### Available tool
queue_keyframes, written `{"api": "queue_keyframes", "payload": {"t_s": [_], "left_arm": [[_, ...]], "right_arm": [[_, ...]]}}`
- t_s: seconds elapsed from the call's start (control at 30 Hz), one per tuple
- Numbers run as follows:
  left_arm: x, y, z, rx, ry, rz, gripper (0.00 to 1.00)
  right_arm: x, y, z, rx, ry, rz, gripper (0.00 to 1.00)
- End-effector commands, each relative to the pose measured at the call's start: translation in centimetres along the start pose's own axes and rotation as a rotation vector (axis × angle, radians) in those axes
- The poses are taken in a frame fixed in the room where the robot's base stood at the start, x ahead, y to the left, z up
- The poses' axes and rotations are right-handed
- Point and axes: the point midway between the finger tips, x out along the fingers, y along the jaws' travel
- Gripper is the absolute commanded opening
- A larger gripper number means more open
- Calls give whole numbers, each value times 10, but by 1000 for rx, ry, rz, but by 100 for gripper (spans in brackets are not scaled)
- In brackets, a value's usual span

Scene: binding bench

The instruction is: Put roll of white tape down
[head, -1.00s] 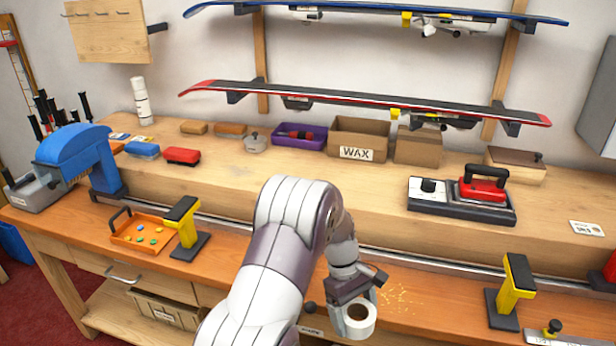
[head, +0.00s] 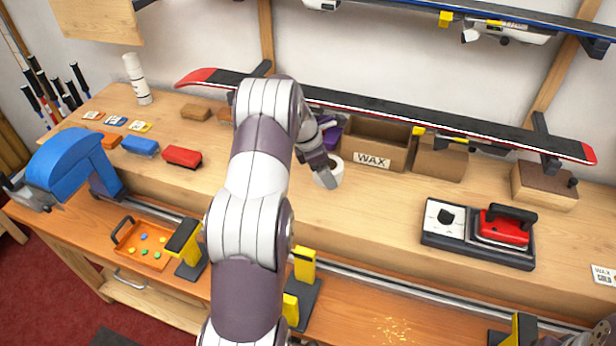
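The roll of white tape (head: 331,181) is at the middle of the head view, over the raised wooden shelf, in front of the wax box. My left gripper (head: 327,172) is shut on it, with one finger across the near side of the roll. I cannot tell whether the roll touches the shelf or hangs just above it. Part of my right arm shows at the bottom right corner; its fingers are outside the picture.
The cardboard wax box (head: 371,160) stands just behind the roll, with a purple tray (head: 327,128) partly hidden behind my gripper. A red waxing iron (head: 504,226) on its base sits to the right. The shelf between roll and iron is clear. A ski hangs above.

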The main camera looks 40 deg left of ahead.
Motion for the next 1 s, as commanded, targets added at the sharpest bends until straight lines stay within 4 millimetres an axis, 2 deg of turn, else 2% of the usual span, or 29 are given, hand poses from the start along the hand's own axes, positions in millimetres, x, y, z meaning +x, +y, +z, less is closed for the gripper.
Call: {"api": "queue_keyframes", "payload": {"t_s": [0.03, 0.13, 0.3, 0.37, 0.5, 0.6, 0.9, 0.93, 0.97, 1.0], "left_arm": [[-1, 7, -14, -7, 0, 0, 54], [5, 19, -42, -4, 0, 0, 54], [12, 29, -66, 1, 0, -1, 54], [18, 30, -70, 2, 0, -3, 54], [42, 30, -80, 3, 0, -3, 54], [50, 30, -83, 3, -1, 0, 54], [54, 30, -84, 4, -1, 0, 54], [54, 30, -84, 4, -1, 0, 89], [54, 30, -84, 4, -1, 0, 99], [53, 30, -84, 4, -1, 0, 100]], "right_arm": [[-9, 0, -1, 0, 0, 0, 0], [-16, 0, -2, 0, 1, 0, 0], [-20, 0, -3, 0, 1, 0, 0], [-24, 0, -3, 0, 1, 0, 0], [-35, 0, -4, 0, 1, 0, 0], [-35, 0, -4, 0, 1, 0, 0], [-30, 0, -4, 0, 1, 0, 0], [-30, 0, -4, 0, 0, 0, 0], [-31, 0, -4, 0, 1, 0, 0], [-31, 0, -4, 0, 1, 0, 0]]}}
